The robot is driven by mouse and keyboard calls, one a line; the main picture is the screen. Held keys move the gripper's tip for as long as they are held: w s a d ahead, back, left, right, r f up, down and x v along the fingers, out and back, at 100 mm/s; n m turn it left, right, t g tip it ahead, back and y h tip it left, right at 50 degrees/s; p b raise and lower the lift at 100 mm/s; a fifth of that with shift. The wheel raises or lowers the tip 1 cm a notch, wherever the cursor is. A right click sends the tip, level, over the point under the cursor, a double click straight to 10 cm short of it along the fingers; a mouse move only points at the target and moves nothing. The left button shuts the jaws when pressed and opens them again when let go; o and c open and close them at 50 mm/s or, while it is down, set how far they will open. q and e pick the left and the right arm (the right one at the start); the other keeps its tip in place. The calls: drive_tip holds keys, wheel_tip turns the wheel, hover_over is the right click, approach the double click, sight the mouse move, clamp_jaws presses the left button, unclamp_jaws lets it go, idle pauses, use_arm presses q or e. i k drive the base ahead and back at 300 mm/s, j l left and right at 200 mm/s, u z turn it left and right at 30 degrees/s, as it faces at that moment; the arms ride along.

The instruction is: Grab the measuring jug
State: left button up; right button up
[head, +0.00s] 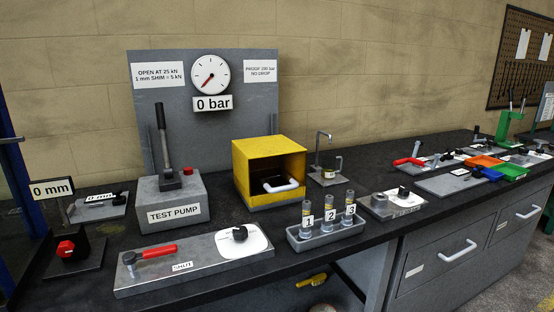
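I cannot pick out a measuring jug with certainty. A small metal stand with a hooked spout (322,148) stands at the back, and a small cup-like piece (328,174) sits on its base; it is too small to tell what it is. A partly cut-off rounded object (322,307) shows below the bench's front edge at the bottom of the head view; I cannot tell what it is. Neither of my grippers is in the head view.
On the black bench (350,205) stand a test pump (173,213) with an upright lever, an open yellow box (270,148), a tray (326,237) of three numbered cylinders and a red-handled valve plate (195,262). Drawers (450,262) are at right. Tools crowd the far right.

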sight(333, 166)
drive_tip(key=i+l, duration=0.1)
drive_tip(key=l, duration=0.85)
drive_tip(key=i+l, duration=0.15)
drive_tip(key=l, duration=0.3)
drive_tip(key=l+z, duration=0.1)
drive_tip(key=l, duration=0.4)
drive_tip(key=i+l, duration=0.15)
drive_tip(key=l, duration=0.3)
drive_tip(key=i+l, duration=0.1)
drive_tip(key=l, duration=0.35)
drive_tip(key=i+l, duration=0.1)
drive_tip(key=l, duration=0.35)
